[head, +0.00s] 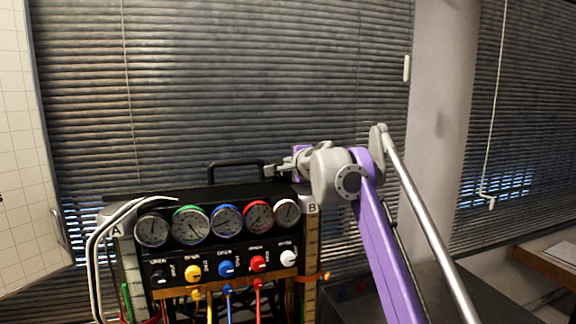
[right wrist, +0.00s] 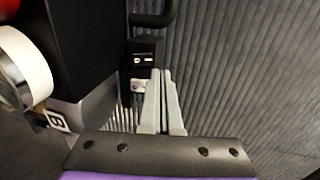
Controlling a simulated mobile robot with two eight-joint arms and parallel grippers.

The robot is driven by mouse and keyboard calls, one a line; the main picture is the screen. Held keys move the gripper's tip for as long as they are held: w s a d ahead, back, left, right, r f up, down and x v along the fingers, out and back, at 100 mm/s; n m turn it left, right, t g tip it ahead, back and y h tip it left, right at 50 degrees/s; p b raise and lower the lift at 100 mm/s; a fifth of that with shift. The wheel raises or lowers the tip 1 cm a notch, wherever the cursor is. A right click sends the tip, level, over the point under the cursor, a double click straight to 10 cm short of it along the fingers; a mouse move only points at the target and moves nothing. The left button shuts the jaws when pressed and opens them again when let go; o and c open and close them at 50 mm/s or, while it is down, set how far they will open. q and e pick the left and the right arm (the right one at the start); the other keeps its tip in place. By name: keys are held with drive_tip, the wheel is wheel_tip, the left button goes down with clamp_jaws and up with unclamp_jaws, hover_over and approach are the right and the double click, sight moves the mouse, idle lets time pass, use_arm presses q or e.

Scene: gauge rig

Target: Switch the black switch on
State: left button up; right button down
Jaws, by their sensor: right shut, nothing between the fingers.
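The gauge rig is a black case (head: 225,192) with a row of round gauges and a row of coloured knobs on its front. In the right wrist view a small black switch (right wrist: 146,54) with white marks sits beside the case, close past my fingertips. I cannot tell which way it is set. My right gripper (head: 270,171) is shut and empty, at the top right of the case behind the gauges. In the right wrist view its fingers (right wrist: 160,73) point at the switch's lower edge; I cannot tell whether they touch. My left gripper is out of view.
A black handle (head: 235,164) rises from the case top. Pale hoses (head: 98,235) loop at the left. A black knob (head: 157,277) is leftmost in the knob row. Window blinds (head: 220,80) hang behind. A desk (head: 550,258) stands at far right.

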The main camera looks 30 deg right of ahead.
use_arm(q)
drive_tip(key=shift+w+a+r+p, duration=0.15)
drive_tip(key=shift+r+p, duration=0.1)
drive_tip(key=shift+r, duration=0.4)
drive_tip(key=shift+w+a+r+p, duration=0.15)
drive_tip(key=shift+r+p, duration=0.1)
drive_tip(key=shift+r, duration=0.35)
use_arm(e)
drive_tip(key=s+a+r, duration=0.2)
drive_tip(key=s+r, duration=0.5)
drive_tip(key=s, duration=0.2)
drive_tip(key=shift+a, duration=0.2)
drive_tip(key=shift+d, duration=0.1)
